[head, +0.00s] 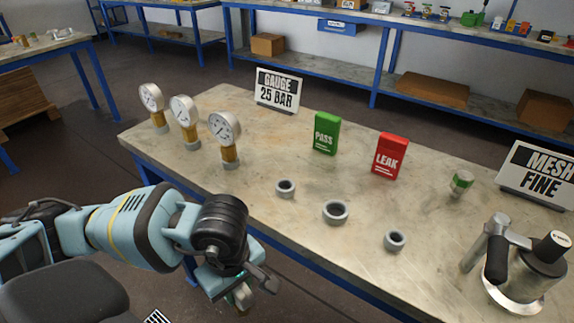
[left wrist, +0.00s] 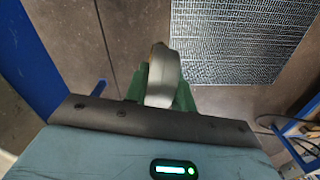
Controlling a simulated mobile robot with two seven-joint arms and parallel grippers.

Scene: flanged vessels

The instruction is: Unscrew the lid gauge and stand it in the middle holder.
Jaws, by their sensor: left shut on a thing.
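My left gripper (head: 243,293) is low in front of the table's near edge in the head view. In the left wrist view its green fingers (left wrist: 160,88) are shut on a grey rounded thing (left wrist: 162,75) with a little brass colour at its edge. It looks like a gauge seen edge-on; its dial face is hidden. Three grey ring holders stand empty on the table, the middle holder (head: 335,212) between the back-left one (head: 285,188) and the front-right one (head: 394,240). The metal vessel (head: 515,280) with black grips stands at the right. My right gripper is not in view.
Three dial gauges (head: 224,130) on brass stems stand at the table's left. A green PASS block (head: 326,133), a red LEAK block (head: 390,155), a small green-and-white jar (head: 461,183) and two signs, GAUGE (head: 277,90) and MESH (head: 540,174), stand behind the rings. The near-left tabletop is clear.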

